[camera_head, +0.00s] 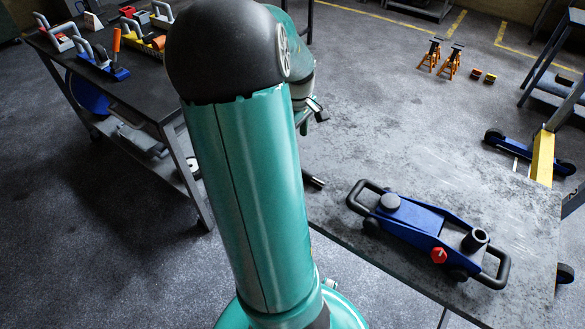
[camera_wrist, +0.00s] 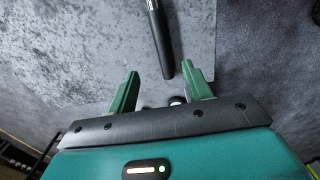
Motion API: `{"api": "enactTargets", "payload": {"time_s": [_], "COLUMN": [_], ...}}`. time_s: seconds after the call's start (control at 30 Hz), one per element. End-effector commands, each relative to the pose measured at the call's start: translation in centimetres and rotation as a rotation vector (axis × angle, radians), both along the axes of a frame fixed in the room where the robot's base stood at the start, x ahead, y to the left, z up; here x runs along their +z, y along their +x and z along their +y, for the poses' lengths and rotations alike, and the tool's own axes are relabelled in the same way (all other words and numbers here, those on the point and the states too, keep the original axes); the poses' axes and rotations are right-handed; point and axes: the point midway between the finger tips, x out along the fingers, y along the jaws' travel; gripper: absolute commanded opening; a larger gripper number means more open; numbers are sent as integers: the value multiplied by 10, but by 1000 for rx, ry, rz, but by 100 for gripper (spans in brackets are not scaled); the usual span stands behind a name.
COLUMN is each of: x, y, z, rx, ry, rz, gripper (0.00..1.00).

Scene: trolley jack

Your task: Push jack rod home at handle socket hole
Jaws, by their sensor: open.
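The blue trolley jack (camera_head: 425,222) stands on the grey table at the right of the head view. Its dark round handle socket (camera_head: 475,240) points up near the jack's right end. A black jack rod (camera_wrist: 157,35) lies on the table in the wrist view, its near end close to the gap between my fingertips. In the head view only a short end of a black rod (camera_head: 314,181) shows beside my arm, which hides the rest. My gripper (camera_wrist: 160,74) is open, with its green fingers apart and not closed on the rod. My gripper is mostly hidden in the head view.
The grey table (camera_head: 400,165) is bare behind the jack. A dark bench (camera_head: 120,85) with several tools stands at the left. Orange jack stands (camera_head: 441,57) are on the floor at the back. A blue item (camera_head: 530,153) and a yellow beam (camera_head: 543,157) lie at the right.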

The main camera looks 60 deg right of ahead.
Motion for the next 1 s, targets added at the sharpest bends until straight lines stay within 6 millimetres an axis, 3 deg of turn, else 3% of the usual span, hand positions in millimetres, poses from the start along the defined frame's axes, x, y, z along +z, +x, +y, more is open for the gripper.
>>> {"api": "enactTargets", "payload": {"time_s": [0.33,0.57,0.83,1.0], "x": [-65,-83,-122,-130], "y": [1,3,3,4], "z": [2,3,3,3], "rx": [0,3,2,3], "ry": [3,2,3,0], "rz": [1,1,1,-1], "gripper": [50,50,50,50]}}
